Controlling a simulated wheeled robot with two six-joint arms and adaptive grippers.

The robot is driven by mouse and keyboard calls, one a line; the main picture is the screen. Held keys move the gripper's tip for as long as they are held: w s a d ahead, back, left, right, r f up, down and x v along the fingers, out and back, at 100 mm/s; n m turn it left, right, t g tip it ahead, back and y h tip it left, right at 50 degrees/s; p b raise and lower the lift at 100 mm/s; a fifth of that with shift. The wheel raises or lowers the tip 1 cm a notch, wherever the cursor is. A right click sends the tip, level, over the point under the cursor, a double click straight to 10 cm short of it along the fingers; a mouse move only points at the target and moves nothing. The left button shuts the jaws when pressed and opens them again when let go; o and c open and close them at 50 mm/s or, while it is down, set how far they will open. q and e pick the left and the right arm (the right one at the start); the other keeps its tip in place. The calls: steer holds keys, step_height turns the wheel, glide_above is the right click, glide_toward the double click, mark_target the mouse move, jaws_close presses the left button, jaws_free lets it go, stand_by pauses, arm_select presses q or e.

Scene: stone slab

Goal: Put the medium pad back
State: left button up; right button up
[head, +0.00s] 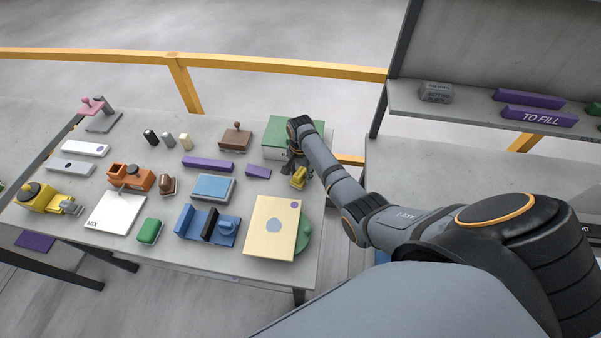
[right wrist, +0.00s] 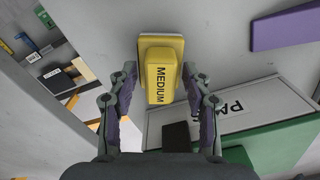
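The medium pad, a yellow block marked MEDIUM on a pale base (right wrist: 161,72), sits on the grey slab and also shows as a small yellow block in the head view (head: 298,178). My right gripper (right wrist: 160,75) is open above it. Its two fingers stand apart to the left and right of the pad's lower part in the right wrist view, with gaps on both sides. In the head view the right gripper (head: 296,162) is just behind the pad, partly hidden by its own wrist. My left gripper is not in view.
A green-topped box (head: 279,130) stands close behind the right gripper. A purple bar (head: 257,172), a blue pad (head: 213,187) and a cream box (head: 271,228) lie nearby. Several stamps and blocks cover the slab's left. A shelf (head: 480,115) with purple blocks stands at right.

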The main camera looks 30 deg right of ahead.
mark_target(300, 172)
steer(key=shift+r, duration=0.5)
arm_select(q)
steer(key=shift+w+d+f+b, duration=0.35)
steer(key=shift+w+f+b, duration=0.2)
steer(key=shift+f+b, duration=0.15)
arm_select(e)
step_height(300, 172, up, 12)
steer(key=shift+f, duration=0.25)
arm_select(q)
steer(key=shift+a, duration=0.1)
